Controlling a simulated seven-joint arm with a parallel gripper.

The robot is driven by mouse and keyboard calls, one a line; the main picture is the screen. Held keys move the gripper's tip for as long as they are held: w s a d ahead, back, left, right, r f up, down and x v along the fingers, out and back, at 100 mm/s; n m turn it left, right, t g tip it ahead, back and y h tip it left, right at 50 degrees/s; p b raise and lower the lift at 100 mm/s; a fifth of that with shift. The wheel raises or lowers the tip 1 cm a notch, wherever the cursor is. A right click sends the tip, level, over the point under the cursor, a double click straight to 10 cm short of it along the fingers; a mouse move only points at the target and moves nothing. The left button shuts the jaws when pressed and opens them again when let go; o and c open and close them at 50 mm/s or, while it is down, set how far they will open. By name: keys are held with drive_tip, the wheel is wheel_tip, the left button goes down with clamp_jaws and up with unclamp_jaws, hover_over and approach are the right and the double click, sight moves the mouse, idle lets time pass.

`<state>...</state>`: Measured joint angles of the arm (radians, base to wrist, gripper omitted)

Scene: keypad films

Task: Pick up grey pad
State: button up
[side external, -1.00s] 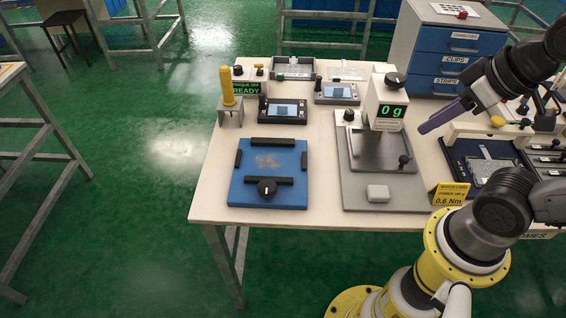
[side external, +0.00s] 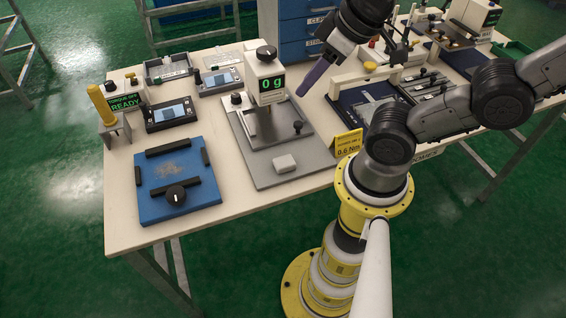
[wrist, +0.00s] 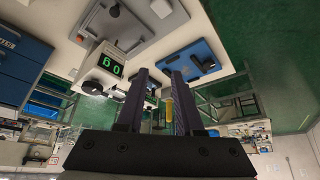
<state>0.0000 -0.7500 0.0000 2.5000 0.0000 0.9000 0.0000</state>
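A small pale grey block (side external: 285,163), possibly the grey pad, lies on the front of the grey base plate (side external: 262,181) of the press stand with the "0 g" display. It also shows at the top of the wrist view (wrist: 161,8). A flat grey piece (side external: 372,104) lies in a dark blue tray to the right. I cannot tell for certain which is the pad. My gripper (side external: 305,90), with purple fingers, is above the table, right of the display. In the wrist view my gripper (wrist: 159,74) has its fingers apart with nothing held between them.
The display head (side external: 270,82) stands tall behind the block, close to my gripper. A blue plate (side external: 178,205) with black bars and a knob is at the left. A yellow "0.6 Nm" card (side external: 348,143) stands right of the press. Small meters (side external: 170,115) sit behind.

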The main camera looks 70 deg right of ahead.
idle(0.3)
drive_tip(key=o, duration=0.8)
drive_tip(key=n+g, duration=0.4)
drive_tip(key=n, duration=0.5)
hover_over(284, 161)
wheel_tip(284, 161, down, 6)
drive_tip(key=shift+g, duration=0.8)
drive_tip(key=f, duration=0.8)
drive_tip(key=d+f, duration=0.1)
drive_tip(key=f, duration=0.3)
drive_tip(key=shift+s+f, duration=0.15)
drive_tip(key=shift+s, duration=0.15)
drive_tip(key=f, duration=0.2)
drive_tip(key=a+f, duration=0.1)
drive_tip(key=f, duration=0.2)
drive_tip(key=shift+w, duration=0.15)
drive_tip(key=shift+w+f, duration=0.1)
drive_tip(key=shift+f, duration=0.5)
